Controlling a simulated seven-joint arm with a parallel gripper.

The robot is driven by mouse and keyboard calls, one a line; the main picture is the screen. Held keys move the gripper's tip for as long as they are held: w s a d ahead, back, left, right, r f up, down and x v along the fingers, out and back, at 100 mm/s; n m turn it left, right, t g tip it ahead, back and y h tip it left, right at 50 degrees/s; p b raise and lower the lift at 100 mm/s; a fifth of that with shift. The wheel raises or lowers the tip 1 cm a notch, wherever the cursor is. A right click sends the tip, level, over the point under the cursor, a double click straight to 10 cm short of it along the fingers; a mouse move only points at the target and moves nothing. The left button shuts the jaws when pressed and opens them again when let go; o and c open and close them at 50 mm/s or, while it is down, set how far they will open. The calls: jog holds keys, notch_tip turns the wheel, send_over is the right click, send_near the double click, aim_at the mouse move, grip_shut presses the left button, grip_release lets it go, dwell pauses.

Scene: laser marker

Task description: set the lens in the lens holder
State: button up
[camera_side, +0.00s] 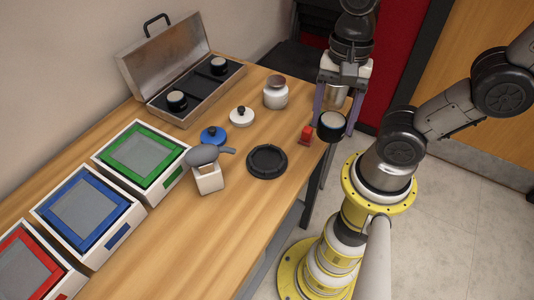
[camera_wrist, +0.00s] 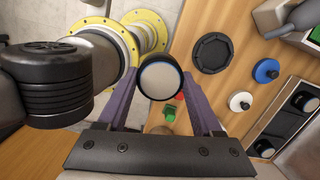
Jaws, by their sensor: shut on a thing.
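My gripper (camera_side: 333,116) is shut on a dark round lens (camera_side: 331,127) with a pale face and a thin blue rim. It holds the lens between its two purple fingers, at the right edge of the table and to the right of the holder. In the wrist view the lens (camera_wrist: 160,80) sits between the fingertips (camera_wrist: 161,76). The black ring-shaped piece, which looks like the lens holder (camera_side: 267,162), lies flat on the table and its recess looks empty. It also shows in the wrist view (camera_wrist: 212,53). The lens and holder are clearly apart.
A small red object (camera_side: 306,135) stands near the table edge beside the lens. A white jar (camera_side: 276,93), white knobbed disc (camera_side: 241,116) and blue knobbed disc (camera_side: 214,136) stand behind the holder. A grey pan-like tool (camera_side: 203,155) rests on a pale block. An open case (camera_side: 182,75) holds two dark cylinders.

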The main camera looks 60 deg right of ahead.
jog(key=w+a+f, duration=0.2)
jog(key=w+f, duration=0.1)
jog(key=w, duration=0.4)
send_over(267, 162)
jog(key=f, duration=0.6)
jog(key=shift+s+d, duration=0.1)
jog(key=shift+d, duration=0.1)
jog(key=shift+w+f, duration=0.15)
jog(key=shift+f, duration=0.75)
jog(key=shift+w+f, duration=0.1)
jog(key=shift+f, duration=0.8)
jog(key=shift+f, duration=0.3)
